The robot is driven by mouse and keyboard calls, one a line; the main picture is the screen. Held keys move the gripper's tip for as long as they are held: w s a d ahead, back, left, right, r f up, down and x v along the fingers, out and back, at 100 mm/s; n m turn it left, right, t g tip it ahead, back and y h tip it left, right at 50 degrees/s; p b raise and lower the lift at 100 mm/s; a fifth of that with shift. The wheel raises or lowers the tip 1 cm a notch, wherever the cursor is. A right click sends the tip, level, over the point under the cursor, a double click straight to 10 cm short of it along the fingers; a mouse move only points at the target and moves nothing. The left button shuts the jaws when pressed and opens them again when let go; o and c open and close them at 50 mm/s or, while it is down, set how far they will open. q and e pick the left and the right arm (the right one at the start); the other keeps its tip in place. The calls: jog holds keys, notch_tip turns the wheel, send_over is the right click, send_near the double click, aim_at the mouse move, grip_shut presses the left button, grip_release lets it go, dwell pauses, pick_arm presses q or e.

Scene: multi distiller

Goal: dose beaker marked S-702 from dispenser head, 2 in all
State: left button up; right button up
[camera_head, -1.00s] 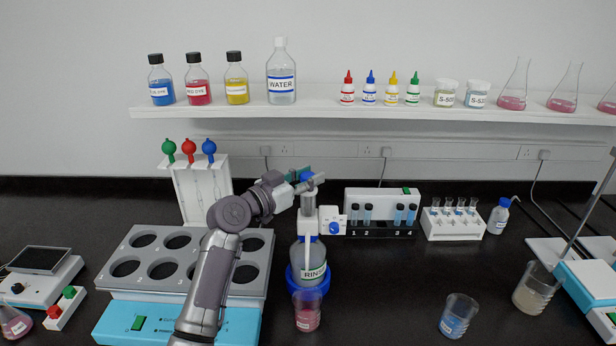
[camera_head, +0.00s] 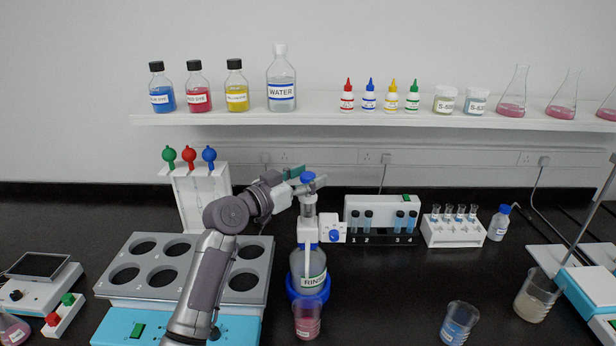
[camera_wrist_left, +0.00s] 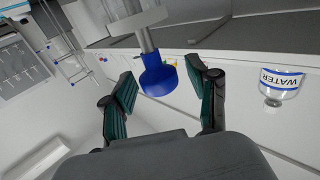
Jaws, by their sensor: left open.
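The dispenser is a bottle (camera_head: 308,270) labelled RINSE, with a white dispenser head (camera_head: 331,229) and a blue-topped plunger (camera_head: 308,177). A beaker (camera_head: 307,320) with pink liquid stands in front of the bottle, below the head; I cannot read its label. My left gripper (camera_head: 308,181) is open at the plunger top. In the left wrist view the blue knob (camera_wrist_left: 158,78) shows between and beyond the spread fingers (camera_wrist_left: 163,92). I cannot tell whether they touch it. My right gripper is not in view.
A beaker with blue liquid (camera_head: 459,322) and one with cloudy liquid (camera_head: 537,295) stand at the right. A grey multi-hole block (camera_head: 185,278) lies under my left arm. Tube racks (camera_head: 382,220) (camera_head: 454,227) stand behind. The shelf (camera_head: 370,117) holds bottles and flasks. Bench between the beakers is clear.

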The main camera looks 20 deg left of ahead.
pick_arm(q)
jog(key=v, duration=1.2)
jog(key=shift+w, duration=0.1)
